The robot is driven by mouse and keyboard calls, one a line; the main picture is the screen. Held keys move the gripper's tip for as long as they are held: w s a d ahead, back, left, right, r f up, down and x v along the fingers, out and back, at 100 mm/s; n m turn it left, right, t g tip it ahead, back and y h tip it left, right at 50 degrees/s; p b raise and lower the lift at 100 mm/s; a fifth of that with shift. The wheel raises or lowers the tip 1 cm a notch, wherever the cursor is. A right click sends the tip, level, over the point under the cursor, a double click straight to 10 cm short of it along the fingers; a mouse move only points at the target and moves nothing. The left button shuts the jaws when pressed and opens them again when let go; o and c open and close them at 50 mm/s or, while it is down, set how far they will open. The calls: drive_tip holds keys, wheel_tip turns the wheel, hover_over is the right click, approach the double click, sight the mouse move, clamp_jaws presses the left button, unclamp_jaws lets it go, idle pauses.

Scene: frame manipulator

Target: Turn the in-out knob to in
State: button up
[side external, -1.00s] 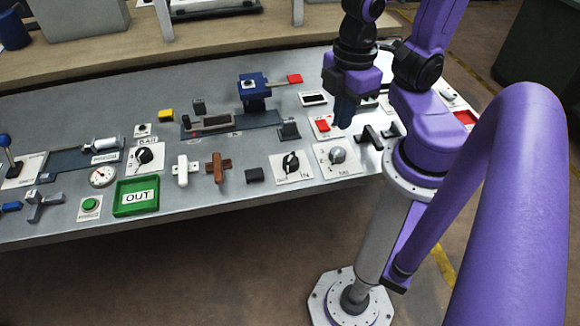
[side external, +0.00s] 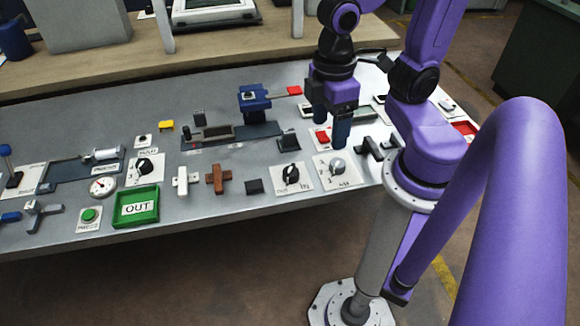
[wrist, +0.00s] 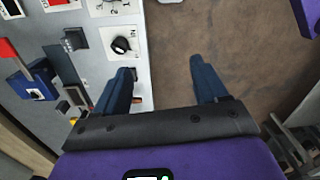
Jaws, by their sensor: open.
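The in-out knob (side external: 291,175) is black, on a white plate with an IN label near the front edge of the grey bench. It also shows in the wrist view (wrist: 122,44), to the left of the gap between my fingers. Which way its pointer faces is hard to tell. A green-framed sign (side external: 137,207) reads OUT. My gripper (side external: 331,135) is open and empty, behind and to the right of the knob in the side view. In the wrist view my gripper's blue fingers (wrist: 161,66) are wide apart, with nothing between them but floor below.
A second plate with a grey knob (side external: 338,167) sits just right of the in-out knob. A black block (side external: 288,142) stands behind it, and a small dark block (side external: 254,187) to its left. A brown cross-shaped handle (side external: 218,179) is further left. A blue clamp (side external: 254,98) stands behind.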

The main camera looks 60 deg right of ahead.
drive_tip(key=w+d+f+m+g, duration=0.2)
drive_tip(key=w+f+m, duration=0.1)
drive_tip(key=w+m, duration=0.6)
drive_tip(key=m+g+y, duration=0.2)
drive_tip(key=m, duration=0.5)
approach(290, 167)
drive_tip(key=x, duration=1)
drive_tip(key=shift+w, duration=0.1)
drive_tip(key=c, duration=1.1)
